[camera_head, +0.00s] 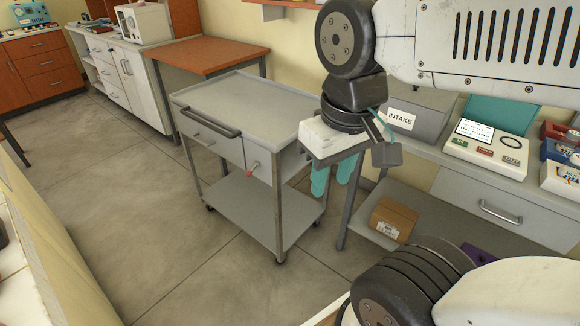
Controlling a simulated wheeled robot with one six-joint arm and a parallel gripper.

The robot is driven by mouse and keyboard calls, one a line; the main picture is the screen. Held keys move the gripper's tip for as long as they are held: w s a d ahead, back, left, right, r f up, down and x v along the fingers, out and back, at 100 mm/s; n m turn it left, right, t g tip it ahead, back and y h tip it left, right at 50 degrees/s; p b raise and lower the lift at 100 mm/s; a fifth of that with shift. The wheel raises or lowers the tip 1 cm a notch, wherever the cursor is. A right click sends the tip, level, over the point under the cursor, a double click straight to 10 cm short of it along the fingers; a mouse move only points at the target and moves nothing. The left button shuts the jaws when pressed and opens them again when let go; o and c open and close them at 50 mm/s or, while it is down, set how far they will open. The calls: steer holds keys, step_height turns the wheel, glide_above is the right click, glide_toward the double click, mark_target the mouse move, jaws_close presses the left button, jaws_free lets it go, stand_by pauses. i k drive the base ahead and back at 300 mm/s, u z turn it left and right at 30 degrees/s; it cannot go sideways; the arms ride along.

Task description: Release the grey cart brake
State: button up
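The grey cart (252,100) stands on the floor left of centre, with a flat empty top, drawers, a dark bar handle (207,121) and a lower shelf. A small red-tipped lever (254,167) sticks out from its front, on the right-hand drawer face; it may be the brake, but I see no label. My gripper (335,177) hangs just right of the cart, with its teal fingers pointing down. A gap shows between the fingers and nothing is seen in it. The lever is left of the fingers and apart from them.
A bench on the right carries a grey INTAKE box (418,113) and a white device (490,140). A cardboard box (393,219) sits on its lower shelf. An orange-topped table (205,59) stands behind the cart. The floor (150,200) left of the cart is clear.

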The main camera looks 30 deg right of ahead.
mark_target(249, 173)
steer(key=z, duration=1.3)
steer(key=k, duration=0.85)
steer(key=u, duration=0.85)
steer(key=i, duration=0.45)
steer(key=u, duration=0.05)
steer(key=k, duration=0.6)
steer(key=u, duration=0.35)
steer(key=i, duration=1.35)
steer(key=u, duration=0.5)
